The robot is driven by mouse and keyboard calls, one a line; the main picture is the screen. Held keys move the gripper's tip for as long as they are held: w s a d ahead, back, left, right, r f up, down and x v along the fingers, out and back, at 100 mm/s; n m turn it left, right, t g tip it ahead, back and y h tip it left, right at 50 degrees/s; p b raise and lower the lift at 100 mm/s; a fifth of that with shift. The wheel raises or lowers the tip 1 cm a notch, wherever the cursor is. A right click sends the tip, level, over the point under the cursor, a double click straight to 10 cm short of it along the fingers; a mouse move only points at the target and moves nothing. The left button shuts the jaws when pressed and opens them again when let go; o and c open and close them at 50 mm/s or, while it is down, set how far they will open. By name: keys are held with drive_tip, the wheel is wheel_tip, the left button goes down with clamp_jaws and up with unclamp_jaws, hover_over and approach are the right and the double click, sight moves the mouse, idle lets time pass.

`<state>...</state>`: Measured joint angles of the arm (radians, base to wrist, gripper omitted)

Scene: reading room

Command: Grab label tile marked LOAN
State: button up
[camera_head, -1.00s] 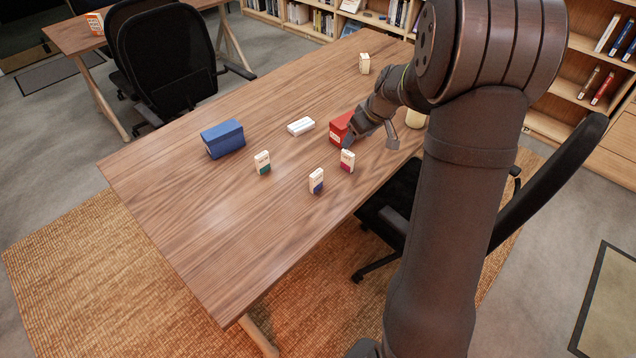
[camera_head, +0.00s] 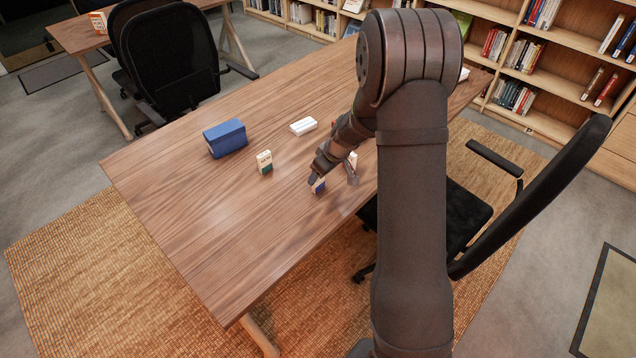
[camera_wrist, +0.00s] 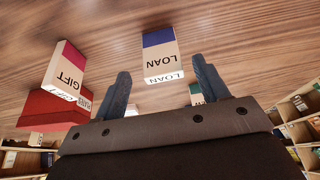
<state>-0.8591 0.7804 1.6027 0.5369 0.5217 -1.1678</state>
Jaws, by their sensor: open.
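The label tile marked LOAN (camera_wrist: 162,58) is white with a blue band and stands upright on the wooden table. In the wrist view it lies ahead of my gripper (camera_wrist: 161,70), between the lines of the two fingers. The fingers are apart with nothing held between them. In the head view my gripper (camera_head: 332,180) is low over the table at the LOAN tile (camera_head: 318,187), which it partly hides. The tile marked GIFT (camera_wrist: 66,68), white with a pink band, stands to the left in the wrist view.
A red box (camera_wrist: 48,108) is beside the GIFT tile. A green-banded tile (camera_head: 264,161) stands left of my gripper, its marking unreadable. A blue box (camera_head: 225,139) and a white block (camera_head: 303,126) are farther back. The table's (camera_head: 230,250) near left part is clear.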

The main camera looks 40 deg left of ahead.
drive_tip(key=shift+x, duration=3)
drive_tip(key=shift+s, duration=0.15)
drive_tip(key=shift+r, duration=0.1)
drive_tip(key=c, duration=1.1)
